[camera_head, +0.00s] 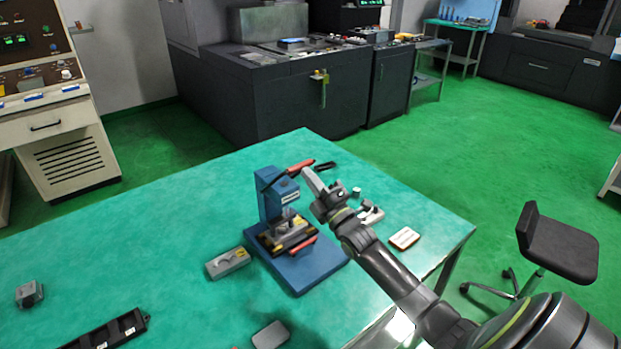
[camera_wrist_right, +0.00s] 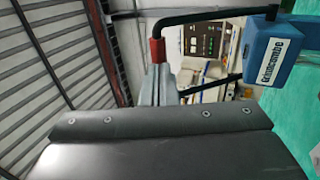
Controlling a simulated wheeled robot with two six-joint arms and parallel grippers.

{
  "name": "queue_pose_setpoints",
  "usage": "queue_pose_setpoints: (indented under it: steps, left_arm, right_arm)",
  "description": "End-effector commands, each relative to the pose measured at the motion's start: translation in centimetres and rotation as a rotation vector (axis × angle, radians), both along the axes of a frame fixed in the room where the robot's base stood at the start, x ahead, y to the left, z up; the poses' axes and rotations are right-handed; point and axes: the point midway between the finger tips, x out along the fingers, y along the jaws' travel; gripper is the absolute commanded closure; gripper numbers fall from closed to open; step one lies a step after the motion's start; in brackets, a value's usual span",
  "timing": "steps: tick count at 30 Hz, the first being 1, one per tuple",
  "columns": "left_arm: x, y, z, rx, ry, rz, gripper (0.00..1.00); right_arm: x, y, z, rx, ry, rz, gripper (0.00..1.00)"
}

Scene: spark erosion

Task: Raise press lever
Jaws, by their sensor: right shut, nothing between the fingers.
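The blue press (camera_head: 271,198) stands on its blue base plate on the green table. Its black lever arm, ending in a red grip (camera_head: 301,166), sticks out from the press head to the right. In the right wrist view the press head (camera_wrist_right: 266,52) is at the upper right. The black lever (camera_wrist_right: 215,14) runs left from there and bends down to the red grip (camera_wrist_right: 157,50). My right gripper (camera_head: 308,172) is shut and empty, its tips close to the red grip; it also shows in the wrist view (camera_wrist_right: 158,78). Whether they touch I cannot tell. My left gripper is out of view.
A grey block (camera_head: 228,262) lies left of the press base. A small tan-edged tray (camera_head: 404,238) and a pale fixture (camera_head: 370,212) lie to the right. A black tray (camera_head: 112,333) is at front left. The left table area is mostly clear. A stool (camera_head: 556,245) stands right.

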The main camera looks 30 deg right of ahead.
Motion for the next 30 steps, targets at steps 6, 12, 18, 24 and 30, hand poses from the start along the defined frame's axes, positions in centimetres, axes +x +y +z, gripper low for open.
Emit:
queue_pose_setpoints:
  steps: [6,12,18,24,30]
  left_arm:
    - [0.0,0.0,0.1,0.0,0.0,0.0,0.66]
    - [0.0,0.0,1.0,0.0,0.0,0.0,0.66]
    - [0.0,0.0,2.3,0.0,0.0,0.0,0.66]
    - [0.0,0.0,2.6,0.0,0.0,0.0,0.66]
    - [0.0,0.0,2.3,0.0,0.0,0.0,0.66]
  right_arm:
    - [0.0,0.0,0.2,0.0,0.0,0.0,1.0]
    - [0.7,0.1,1.3,0.0,-0.001,0.0,1.0]
    - [2.4,0.2,3.3,-0.001,-0.004,0.001,1.0]
    - [4.6,0.4,4.9,0.0,-0.005,0.001,1.0]
    - [6.6,0.6,6.0,0.0,-0.004,0.001,1.0]
